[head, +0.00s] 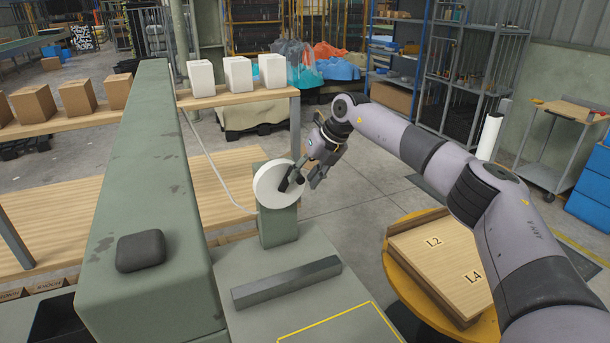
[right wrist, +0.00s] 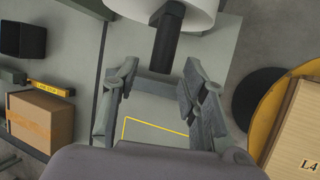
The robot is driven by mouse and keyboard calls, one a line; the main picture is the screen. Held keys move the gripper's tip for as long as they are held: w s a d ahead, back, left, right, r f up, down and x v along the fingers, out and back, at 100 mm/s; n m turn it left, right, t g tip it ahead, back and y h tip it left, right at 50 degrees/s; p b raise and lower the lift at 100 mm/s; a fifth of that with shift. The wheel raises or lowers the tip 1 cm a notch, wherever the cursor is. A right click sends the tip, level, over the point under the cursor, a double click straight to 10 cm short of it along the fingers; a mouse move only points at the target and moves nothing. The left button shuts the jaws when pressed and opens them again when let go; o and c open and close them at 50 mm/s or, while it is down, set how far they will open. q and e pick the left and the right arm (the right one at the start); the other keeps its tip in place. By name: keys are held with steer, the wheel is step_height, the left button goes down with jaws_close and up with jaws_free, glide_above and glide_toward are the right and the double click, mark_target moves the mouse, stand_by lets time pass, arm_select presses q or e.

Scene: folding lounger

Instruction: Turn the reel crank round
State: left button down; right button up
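The reel is a white disc (head: 268,186) on a grey-green post, left of the middle in the head view. Its dark crank handle (head: 291,181) sticks out from the disc's face. In the right wrist view the black handle (right wrist: 168,42) hangs below the white disc (right wrist: 190,8), its end near the gap between my fingertips. My right gripper (head: 308,174) is beside the reel, fingers toward the handle. In the right wrist view the right gripper (right wrist: 160,72) has its fingers spread apart with nothing held between them; contact with the handle cannot be told. My left gripper is out of view.
The grey-green machine bed (head: 300,300) with a raised bar (head: 287,283) lies below the reel. A tall green housing (head: 140,200) stands at left. White boxes (head: 238,75) stand on a wooden shelf behind. A round yellow table (head: 402,292) holds a wooden panel at right.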

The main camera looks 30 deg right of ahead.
steer(key=shift+c, duration=0.5)
jaws_close()
